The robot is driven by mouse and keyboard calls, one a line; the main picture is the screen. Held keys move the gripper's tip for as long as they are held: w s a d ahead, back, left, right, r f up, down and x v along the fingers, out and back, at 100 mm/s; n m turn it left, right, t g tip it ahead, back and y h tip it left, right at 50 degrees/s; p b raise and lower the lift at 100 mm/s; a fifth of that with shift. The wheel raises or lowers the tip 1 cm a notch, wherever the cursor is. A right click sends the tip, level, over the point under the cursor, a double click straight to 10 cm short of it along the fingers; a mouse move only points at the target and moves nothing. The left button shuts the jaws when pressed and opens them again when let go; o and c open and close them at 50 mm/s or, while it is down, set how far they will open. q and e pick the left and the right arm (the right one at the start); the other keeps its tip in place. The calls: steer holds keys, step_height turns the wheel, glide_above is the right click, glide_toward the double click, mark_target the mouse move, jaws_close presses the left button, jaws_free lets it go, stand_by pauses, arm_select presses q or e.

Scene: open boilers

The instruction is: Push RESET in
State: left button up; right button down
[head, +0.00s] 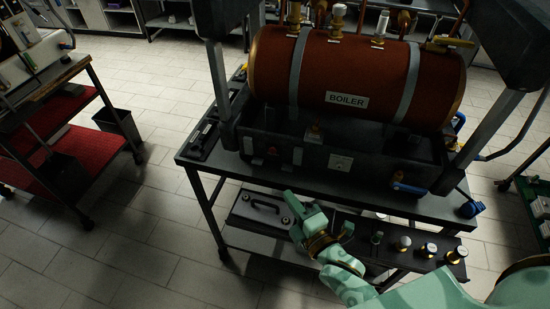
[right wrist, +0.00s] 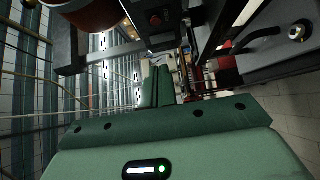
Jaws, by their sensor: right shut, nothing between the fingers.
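The copper-red boiler (head: 350,72) with a BOILER plate stands on a dark bench, above a dark front panel (head: 375,165). The panel carries small parts, among them a red one (head: 272,151); no RESET lettering is readable, so I cannot tell which is RESET. In the right wrist view a small red part (right wrist: 155,20) shows on a dark face ahead of the fingers. My right gripper (head: 290,196) is shut and empty, in front of and below the panel, apart from it in the picture. It also shows in the right wrist view (right wrist: 164,72). My left gripper is out of view.
Dark frame posts flank the boiler. A red-shelved cart (head: 75,150) stands left.

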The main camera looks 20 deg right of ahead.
glide_toward(269, 151)
steer(key=w+a, duration=0.2)
steer(key=a, duration=0.1)
steer(key=shift+w+d, duration=0.3)
steer(key=shift+w, duration=0.35)
steer(key=shift+w+d, duration=0.25)
steer(key=shift+w, duration=0.35)
steer(key=shift+w+d, duration=0.3)
steer(key=shift+w, duration=0.35)
